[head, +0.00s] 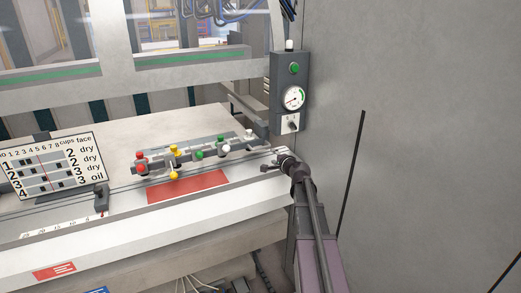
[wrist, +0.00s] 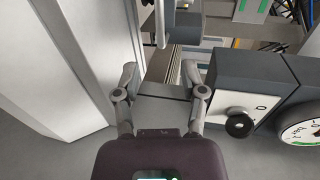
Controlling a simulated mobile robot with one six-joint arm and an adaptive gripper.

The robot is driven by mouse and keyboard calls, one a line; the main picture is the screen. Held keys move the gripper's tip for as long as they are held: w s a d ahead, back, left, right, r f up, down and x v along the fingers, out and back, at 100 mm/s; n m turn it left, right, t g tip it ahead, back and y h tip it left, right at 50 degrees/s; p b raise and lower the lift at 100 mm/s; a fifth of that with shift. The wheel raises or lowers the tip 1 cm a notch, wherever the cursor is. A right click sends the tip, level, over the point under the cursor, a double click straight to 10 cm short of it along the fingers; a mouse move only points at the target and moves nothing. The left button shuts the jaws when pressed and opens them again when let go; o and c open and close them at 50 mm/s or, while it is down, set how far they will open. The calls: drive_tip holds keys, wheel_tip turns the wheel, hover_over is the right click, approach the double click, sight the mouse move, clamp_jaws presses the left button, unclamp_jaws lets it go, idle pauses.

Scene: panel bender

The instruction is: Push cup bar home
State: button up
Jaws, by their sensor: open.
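The cup bar (head: 211,151) lies on the light table in the head view, a grey bar with red, yellow, green and white cups along it. My gripper (head: 271,165) is at the right end of the table, to the right of the bar and apart from it. In the wrist view my gripper (wrist: 164,75) has its two fingers spread, and I see nothing held between them. The cup bar cannot be made out in the wrist view. Whether the bar is seated cannot be told.
A grey control box (head: 290,69) with a gauge and a knob (wrist: 238,122) stands close by my gripper. A red plate (head: 188,186) lies in front of the bar. A number chart (head: 51,164) and a dark block (head: 101,198) are at left. A grey wall (head: 430,130) fills the right.

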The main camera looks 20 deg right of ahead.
sight(260, 148)
drive_tip(key=b+x, duration=0.2)
drive_tip(key=x, duration=1.1)
drive_tip(key=shift+w+b, duration=0.35)
drive_tip(key=shift+b, duration=0.05)
clamp_jaws()
